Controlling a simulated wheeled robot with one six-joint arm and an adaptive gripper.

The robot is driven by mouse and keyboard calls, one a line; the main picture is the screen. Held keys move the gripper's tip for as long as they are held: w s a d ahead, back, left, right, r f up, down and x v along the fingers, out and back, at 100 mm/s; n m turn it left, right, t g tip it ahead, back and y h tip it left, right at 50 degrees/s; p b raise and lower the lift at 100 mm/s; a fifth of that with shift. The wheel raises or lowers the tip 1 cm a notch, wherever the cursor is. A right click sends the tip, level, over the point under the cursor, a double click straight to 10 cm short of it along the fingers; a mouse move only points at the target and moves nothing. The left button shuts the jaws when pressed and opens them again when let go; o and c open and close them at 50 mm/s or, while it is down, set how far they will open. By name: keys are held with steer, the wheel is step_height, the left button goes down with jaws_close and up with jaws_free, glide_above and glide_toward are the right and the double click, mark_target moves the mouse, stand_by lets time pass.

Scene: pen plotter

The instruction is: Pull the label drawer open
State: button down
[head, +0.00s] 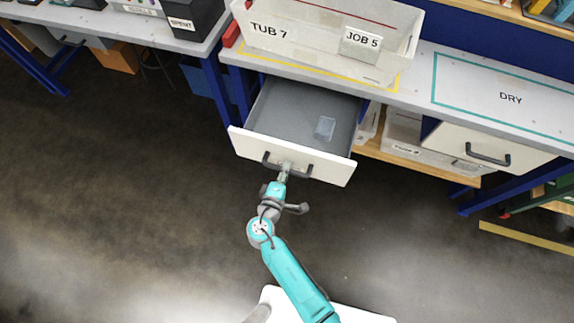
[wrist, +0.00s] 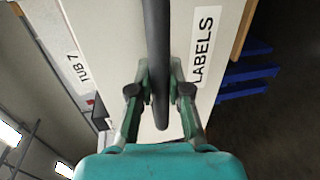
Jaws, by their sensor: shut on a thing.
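The label drawer (head: 321,169) stands pulled out from under the bench, with its grey inside showing in the head view. A small clear item (head: 325,128) lies on its floor. My gripper (head: 285,168) is at the dark bar handle on the drawer's white front. In the wrist view my gripper (wrist: 160,88) has its fingers on both sides of the dark handle (wrist: 157,40), shut on it. The word LABELS (wrist: 203,46) reads on the drawer front beside the handle. In the head view my gripper partly hides the handle's middle.
A tub marked TUB 7 and JOB 5 (head: 300,38) stands on the bench above the drawer. A second, closed drawer (head: 480,150) is at the right under the DRY area (head: 510,97). Clear bins (head: 410,140) sit on a shelf between them. The floor before the drawer is open.

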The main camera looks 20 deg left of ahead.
steer(key=shift+s, duration=0.6)
steer(key=c, duration=1.1)
jaws_free()
steer(key=v, duration=0.7)
steer(key=shift+s, duration=0.25)
